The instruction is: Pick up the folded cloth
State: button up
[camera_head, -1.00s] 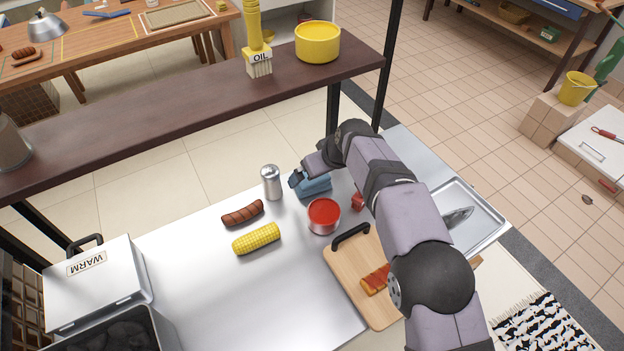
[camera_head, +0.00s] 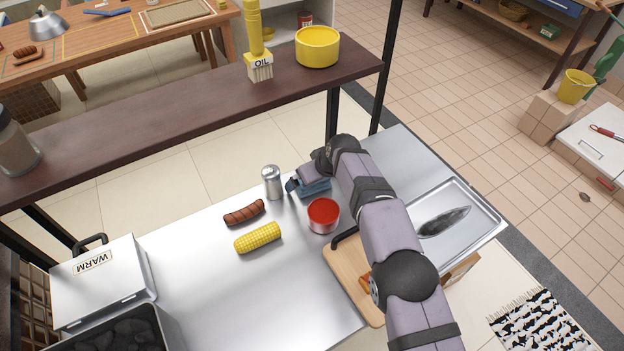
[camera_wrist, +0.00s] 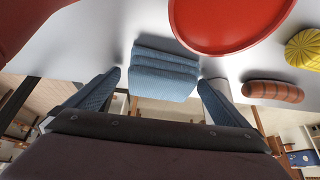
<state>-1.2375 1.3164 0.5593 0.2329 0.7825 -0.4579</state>
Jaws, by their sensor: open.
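The folded blue cloth (camera_head: 318,188) lies on the steel table near its far edge, just behind the red-topped can. It shows as a layered stack in the wrist view (camera_wrist: 165,72). My gripper (camera_head: 298,186) is low at the cloth, partly covering it in the head view. In the wrist view my gripper (camera_wrist: 160,92) is open, with one blue-grey finger on each side of the cloth. The near end of the cloth lies between the fingertips. I cannot tell whether either finger touches it.
A red-topped can (camera_head: 323,214) stands close to the cloth, and a silver shaker (camera_head: 272,183) stands left of it. A sausage (camera_head: 244,212) and corn (camera_head: 258,238) lie further left. A dark shelf (camera_head: 190,105) spans behind the table. A metal tray (camera_head: 465,215) lies right.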

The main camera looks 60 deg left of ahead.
jog(key=c, duration=1)
jog(key=shift+c, duration=0.2)
jog(key=shift+r, duration=0.1)
notch_tip(320, 180, up, 10)
jog(key=shift+f+b, duration=0.1)
jog(key=shift+b, duration=0.25)
